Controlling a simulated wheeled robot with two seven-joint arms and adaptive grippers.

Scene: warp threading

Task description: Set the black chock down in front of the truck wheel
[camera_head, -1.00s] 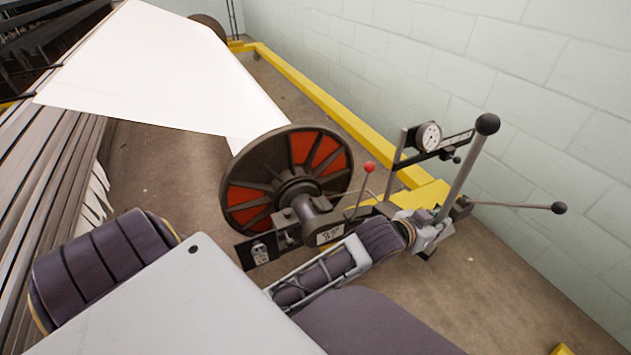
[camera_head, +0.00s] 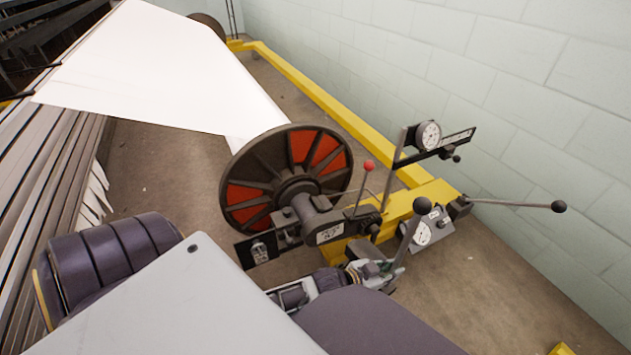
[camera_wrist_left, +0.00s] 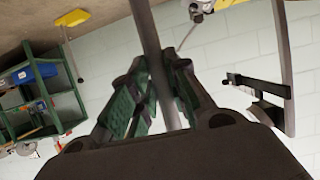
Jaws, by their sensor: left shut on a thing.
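No black chock and no truck wheel shows in either view. My left gripper (camera_head: 384,272) is shut on a grey rod with a black ball knob (camera_head: 422,205) at its upper end. The rod leans to the right in the head view. In the left wrist view the rod (camera_wrist_left: 150,35) passes between the green-padded fingers of the left gripper (camera_wrist_left: 162,88). Whether the rod's lower end is fixed to anything is hidden. A large dark spoked wheel with red panels (camera_head: 245,165) stands beyond the gripper, at the end of a white cloth roll. My right gripper is not in view.
A yellow frame (camera_head: 320,95) runs along the pale block wall. A thin lever with a ball knob (camera_head: 558,207) juts right. A red-knobbed lever (camera_head: 369,166) and a round dial (camera_head: 428,135) stand nearby. Brown floor (camera_head: 480,290) is clear at the lower right.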

